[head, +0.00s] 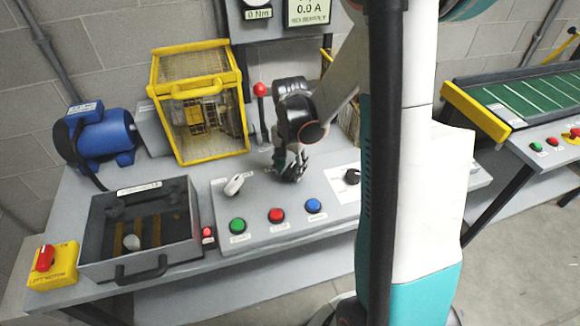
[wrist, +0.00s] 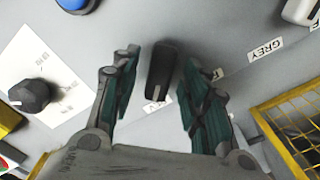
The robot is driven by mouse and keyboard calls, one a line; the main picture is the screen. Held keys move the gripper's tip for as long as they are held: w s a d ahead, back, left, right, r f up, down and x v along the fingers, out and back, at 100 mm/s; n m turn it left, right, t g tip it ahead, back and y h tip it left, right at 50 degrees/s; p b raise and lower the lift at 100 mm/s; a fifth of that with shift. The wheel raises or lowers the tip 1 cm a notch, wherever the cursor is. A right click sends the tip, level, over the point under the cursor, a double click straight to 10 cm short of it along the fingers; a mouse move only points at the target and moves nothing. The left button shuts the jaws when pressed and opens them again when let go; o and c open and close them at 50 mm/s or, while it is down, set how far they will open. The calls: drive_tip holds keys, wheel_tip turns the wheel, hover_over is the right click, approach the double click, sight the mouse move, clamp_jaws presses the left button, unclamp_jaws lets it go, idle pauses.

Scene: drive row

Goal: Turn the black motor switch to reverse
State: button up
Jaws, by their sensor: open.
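The black motor switch (wrist: 161,72) is a dark elongated handle on the grey panel. In the wrist view it stands between the two green-padded fingers of my gripper (wrist: 160,66), with a visible gap on each side. A small white label, mostly covered, lies at its lower end. My gripper also shows in the head view (head: 290,172), low over the panel, and hides the black switch there. My gripper is open. Which setting the switch is at cannot be read.
A white-grey switch (head: 235,185) lies left of my gripper, a black round knob (head: 352,176) right. Green (head: 238,226), red (head: 276,215) and blue (head: 313,206) buttons line the front. A yellow cage (head: 150,90) stands behind, and a grey tray (head: 102,236) sits left.

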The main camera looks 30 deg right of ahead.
sight(290, 169)
wheel_tip(290, 169, up, 12)
idle(0.6)
